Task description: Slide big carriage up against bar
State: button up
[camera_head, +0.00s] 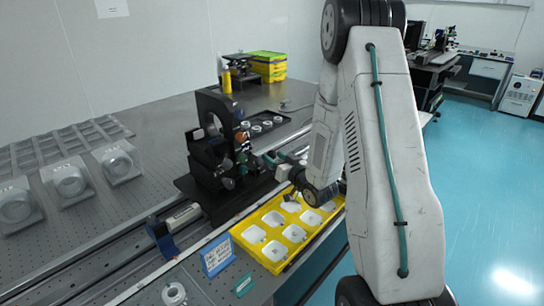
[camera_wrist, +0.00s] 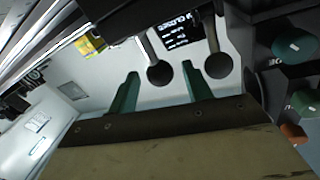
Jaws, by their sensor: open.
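The big carriage (camera_head: 212,186) is a tall black optical mount with a round opening and several coloured knobs, standing on a rail. My gripper (camera_head: 268,160) is at its right side, close to the knobs. In the wrist view my gripper (camera_wrist: 160,69) shows two teal fingers spread apart. Two black ball-ended levers (camera_wrist: 159,73) lie just beyond the fingertips, one near the gap and one to the right. I cannot tell if they touch. A blue-ended piece with a silver cylinder (camera_head: 182,217) lies across the rail, left of the carriage; I cannot tell if it is the bar.
A yellow tray with white compartments (camera_head: 272,235) lies below my arm at the table edge. A blue label stand (camera_head: 217,256) is beside it. Several grey round mounts (camera_head: 68,180) stand at left. Yellow-green boxes (camera_head: 267,66) are at the back. The rail (camera_head: 95,277) is bare at front left.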

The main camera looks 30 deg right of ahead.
jog(key=shift+w, duration=1.15)
jog(key=shift+c, duration=0.3)
grip_shut()
jog(key=shift+s+a, duration=0.2)
jog(key=shift+a, duration=0.5)
jog(key=shift+o, duration=0.3)
grip_release()
jog(key=s, duration=0.7)
jog(key=shift+s+d, duration=0.2)
jog(key=shift+s, duration=0.2)
